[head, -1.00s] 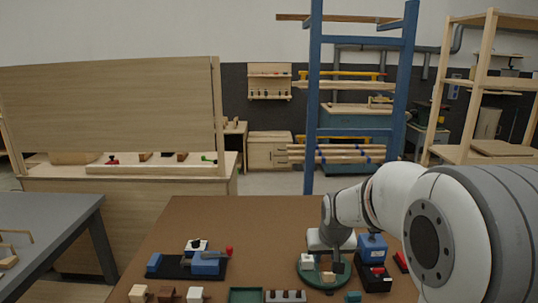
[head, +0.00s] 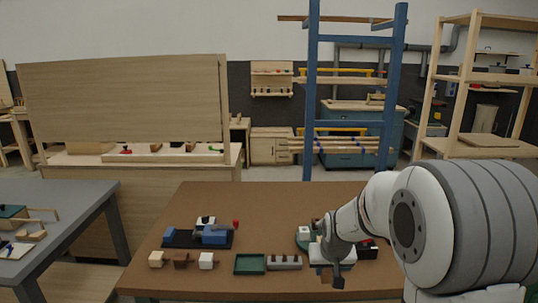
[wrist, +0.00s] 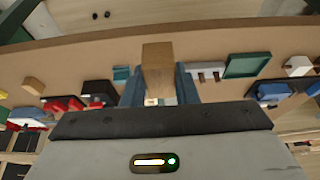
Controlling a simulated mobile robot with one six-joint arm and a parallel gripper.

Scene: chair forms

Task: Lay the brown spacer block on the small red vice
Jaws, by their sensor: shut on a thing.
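My gripper (wrist: 158,88) is shut on a brown block (wrist: 158,60), which stands out between the two blue-grey fingers in the wrist view. In the head view my gripper (head: 337,272) hangs over the right front part of the brown table, and the block in it is hard to make out. A small red vice (wrist: 65,103) lies to the left of the gripper in the wrist view, apart from the held block. In the head view only a bit of red (head: 372,243) shows there, behind my arm.
A blue vice (head: 215,235) on a black base stands at the table's left. Tan (head: 156,258), dark brown (head: 180,260) and white (head: 206,260) blocks lie before it. A green tray (head: 250,264) and a grey holder (head: 284,262) sit mid-front.

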